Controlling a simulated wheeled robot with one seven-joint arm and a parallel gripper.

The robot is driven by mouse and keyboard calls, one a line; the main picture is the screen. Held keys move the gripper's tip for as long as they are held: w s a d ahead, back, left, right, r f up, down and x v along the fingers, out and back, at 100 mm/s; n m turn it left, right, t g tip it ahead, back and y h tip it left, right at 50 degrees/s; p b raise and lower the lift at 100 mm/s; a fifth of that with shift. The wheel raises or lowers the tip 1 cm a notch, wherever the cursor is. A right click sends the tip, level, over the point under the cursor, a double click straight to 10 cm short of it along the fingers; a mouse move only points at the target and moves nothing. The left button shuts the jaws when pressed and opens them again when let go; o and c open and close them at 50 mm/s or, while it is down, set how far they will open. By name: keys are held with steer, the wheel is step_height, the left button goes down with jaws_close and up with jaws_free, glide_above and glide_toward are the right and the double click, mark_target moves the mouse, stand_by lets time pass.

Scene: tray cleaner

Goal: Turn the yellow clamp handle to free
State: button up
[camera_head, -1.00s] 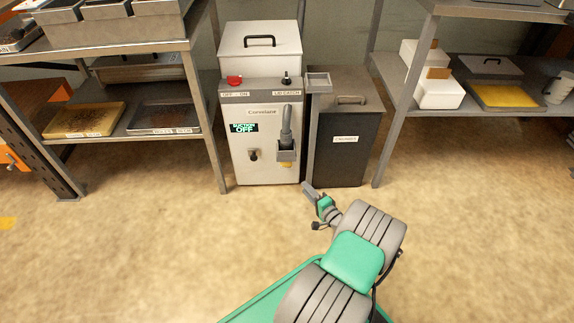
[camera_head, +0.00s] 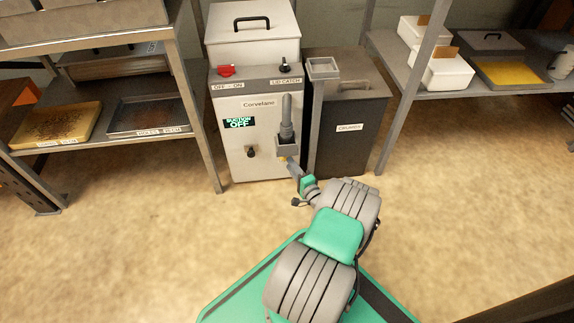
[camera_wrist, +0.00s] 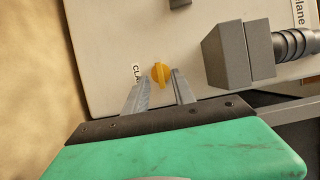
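The yellow clamp handle (camera_wrist: 161,75) is a small knob on the front panel of the grey Corvelane machine (camera_head: 258,130), beside a label partly hidden that starts "CLA". In the wrist view it sits just beyond and between the two fingertips. My gripper (camera_wrist: 158,78) is open, one finger on each side of the handle's line; whether the tips reach past it I cannot tell. In the head view a sliver of yellow (camera_head: 283,158) shows below the grey hose holder (camera_head: 287,147), and my gripper (camera_head: 295,168) is at the machine's lower right front.
The grey hose nozzle block (camera_wrist: 228,55) juts out right of the handle in the wrist view. A dark crumbs bin (camera_head: 350,130) stands right of the machine. Shelves flank both sides. The floor (camera_head: 130,240) in front is clear.

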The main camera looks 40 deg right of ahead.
steer(key=x, duration=0.3)
steer(key=shift+c, duration=0.2)
steer(key=shift+a, duration=0.1)
jaws_close()
stand_by(0.3)
